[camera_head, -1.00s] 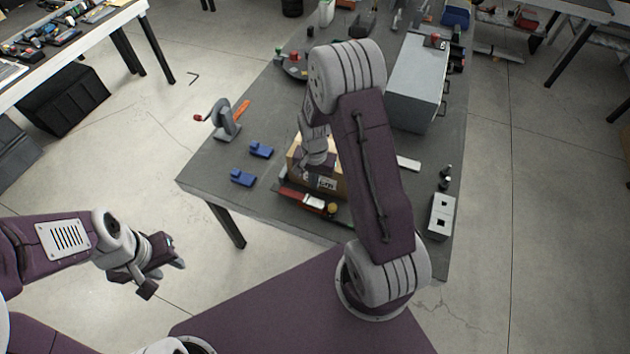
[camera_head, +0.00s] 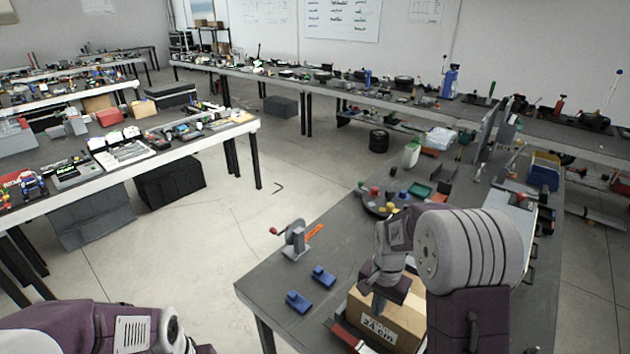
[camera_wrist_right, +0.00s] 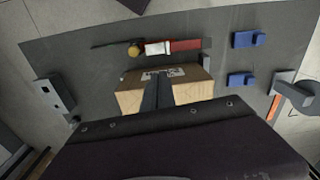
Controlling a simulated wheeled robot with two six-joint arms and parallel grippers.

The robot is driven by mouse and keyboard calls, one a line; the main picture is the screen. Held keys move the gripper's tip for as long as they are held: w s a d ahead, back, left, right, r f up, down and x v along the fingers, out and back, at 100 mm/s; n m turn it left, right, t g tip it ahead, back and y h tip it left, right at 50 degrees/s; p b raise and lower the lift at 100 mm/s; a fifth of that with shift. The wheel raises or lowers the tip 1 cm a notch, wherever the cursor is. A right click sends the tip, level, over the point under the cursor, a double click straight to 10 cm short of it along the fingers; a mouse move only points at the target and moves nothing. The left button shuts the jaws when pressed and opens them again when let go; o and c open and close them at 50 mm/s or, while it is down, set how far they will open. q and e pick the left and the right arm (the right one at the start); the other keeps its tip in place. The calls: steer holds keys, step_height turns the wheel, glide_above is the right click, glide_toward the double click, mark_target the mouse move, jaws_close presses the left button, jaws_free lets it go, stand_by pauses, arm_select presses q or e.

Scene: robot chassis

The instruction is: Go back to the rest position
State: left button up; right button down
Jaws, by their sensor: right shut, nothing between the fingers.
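My right arm reaches over the dark workbench (camera_head: 275,285) in the head view. Its gripper (camera_head: 385,292) hangs by a cardboard box (camera_head: 398,318) with a printed label. In the right wrist view the two dark fingers (camera_wrist_right: 157,92) are together and empty, in front of the box (camera_wrist_right: 130,101). I cannot tell whether they touch it. My left arm shows only at the bottom left edge of the head view, and its gripper is cut off by the frame.
Two blue blocks (camera_head: 323,276) (camera_head: 298,301) and a grey crank tool (camera_head: 294,240) lie left of the box. A red-and-white tool (camera_wrist_right: 172,47) lies beside it. Coloured parts (camera_head: 390,197) are farther back. Open floor (camera_head: 230,240) lies left of the bench.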

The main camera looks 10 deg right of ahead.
steer(key=s+a+r+n+t, duration=0.1)
steer(key=s+a+n, duration=0.5)
steer(key=s, duration=0.5)
steer(key=n, duration=0.2)
steer(key=shift+s+n, duration=0.25)
steer(key=shift+n, duration=0.05)
steer(key=shift+s, duration=0.1)
